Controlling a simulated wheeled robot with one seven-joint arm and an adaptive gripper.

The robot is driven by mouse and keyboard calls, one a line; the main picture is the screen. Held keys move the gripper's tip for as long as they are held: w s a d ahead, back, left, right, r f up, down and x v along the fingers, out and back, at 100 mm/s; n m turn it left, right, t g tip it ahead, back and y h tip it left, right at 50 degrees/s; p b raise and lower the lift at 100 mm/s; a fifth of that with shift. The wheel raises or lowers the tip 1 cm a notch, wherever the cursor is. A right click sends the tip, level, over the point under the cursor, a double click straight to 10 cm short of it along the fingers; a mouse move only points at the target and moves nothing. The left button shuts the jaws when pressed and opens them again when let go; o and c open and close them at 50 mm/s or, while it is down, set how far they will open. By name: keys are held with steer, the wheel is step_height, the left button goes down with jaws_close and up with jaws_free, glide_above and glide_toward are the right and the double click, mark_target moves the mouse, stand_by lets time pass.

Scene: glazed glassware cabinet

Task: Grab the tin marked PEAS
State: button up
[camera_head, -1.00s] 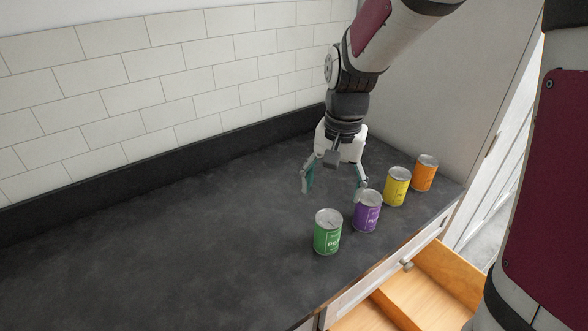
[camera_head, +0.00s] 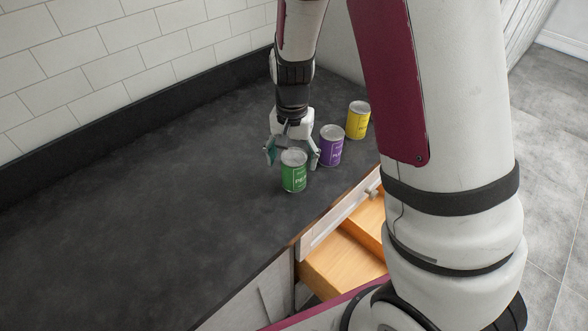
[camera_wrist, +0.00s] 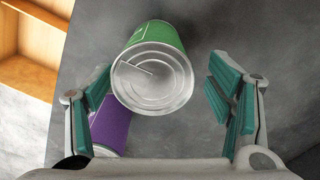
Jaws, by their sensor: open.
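A green tin (camera_head: 294,177) stands upright on the dark worktop, its label partly readable as "PE". In the wrist view the green tin (camera_wrist: 160,35) shows its silver lid between the finger pads, slightly nearer the left one. My gripper (camera_head: 291,157) is open just behind and above the green tin, with a finger to each side. In the wrist view my gripper (camera_wrist: 160,88) holds nothing, and a gap shows at the right pad. A purple tin (camera_head: 331,150) stands close behind to the right; in the wrist view the purple tin (camera_wrist: 112,128) is partly hidden by the left finger.
A yellow tin (camera_head: 357,122) stands beyond the purple one. An open wooden drawer (camera_head: 345,265) juts out below the worktop's front edge. A tiled wall (camera_head: 120,55) runs along the back. The worktop (camera_head: 150,200) left of the tins is clear. My arm hides the right side.

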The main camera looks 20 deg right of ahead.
steer(key=f, duration=0.4)
steer(key=shift+s+d+f, duration=0.1)
steer(key=shift+s+f, duration=0.1)
steer(key=shift+s, duration=0.2)
steer(key=c, duration=1.5)
steer(key=shift+r, duration=0.1)
steer(key=shift+c, duration=0.2)
